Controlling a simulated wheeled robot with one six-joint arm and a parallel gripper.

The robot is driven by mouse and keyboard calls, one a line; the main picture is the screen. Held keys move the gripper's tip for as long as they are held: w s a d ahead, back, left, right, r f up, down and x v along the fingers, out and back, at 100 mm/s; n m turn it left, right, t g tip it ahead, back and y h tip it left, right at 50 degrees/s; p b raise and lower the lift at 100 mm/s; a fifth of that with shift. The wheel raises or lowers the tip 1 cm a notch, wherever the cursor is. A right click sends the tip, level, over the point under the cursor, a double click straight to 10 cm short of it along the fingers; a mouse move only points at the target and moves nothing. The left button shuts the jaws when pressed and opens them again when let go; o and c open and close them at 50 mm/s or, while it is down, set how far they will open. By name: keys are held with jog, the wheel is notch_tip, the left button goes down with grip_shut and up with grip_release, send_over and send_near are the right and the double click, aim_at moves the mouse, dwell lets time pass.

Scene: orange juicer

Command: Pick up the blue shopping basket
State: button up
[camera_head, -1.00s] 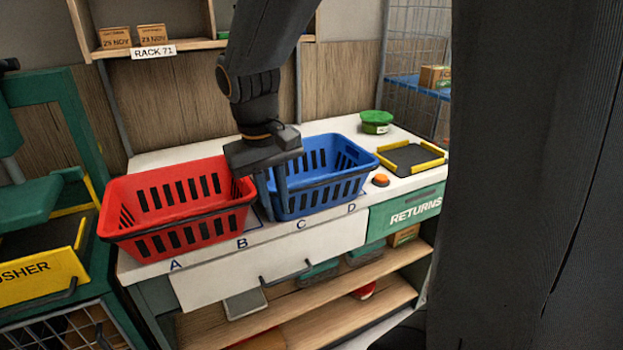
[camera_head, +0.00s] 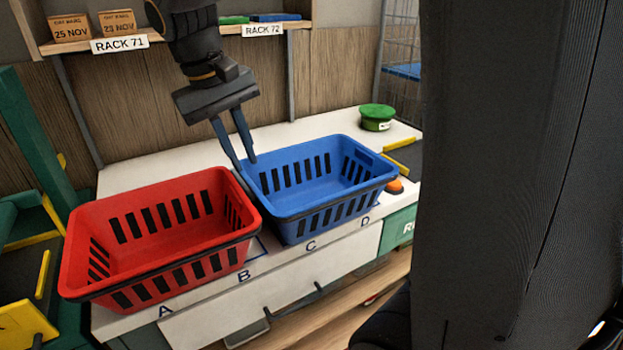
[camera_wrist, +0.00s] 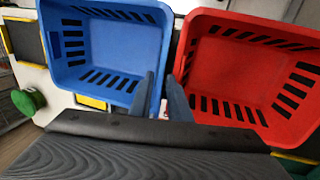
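The blue shopping basket (camera_head: 318,208) stands upright on the white counter over the C and D marks. It looks empty. My gripper (camera_head: 242,165) is above the counter at the basket's left end, fingers pointing down and a little apart. In the wrist view, the blue basket (camera_wrist: 108,45) is on the left and my gripper (camera_wrist: 163,82) has one finger overlapping its near rim corner. The other finger lies by the red basket's side. Nothing shows clamped between the fingers. I cannot tell whether a finger touches the blue rim.
A red basket (camera_head: 160,238) stands close to the left, over A and B, leaving a narrow gap. A shelf (camera_head: 110,44) hangs above the back. The counter behind the baskets is clear.

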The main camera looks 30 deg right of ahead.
aim_at(253, 185)
jog(key=x, duration=0.3)
jog(key=shift+w+f+p, duration=0.15)
jog(key=shift+w+p, duration=0.1)
jog(key=shift+p, duration=0.1)
jog(key=shift+p+x, duration=0.6)
jog(key=shift+x, duration=1.65)
jog(key=shift+a, duration=0.1)
grip_shut()
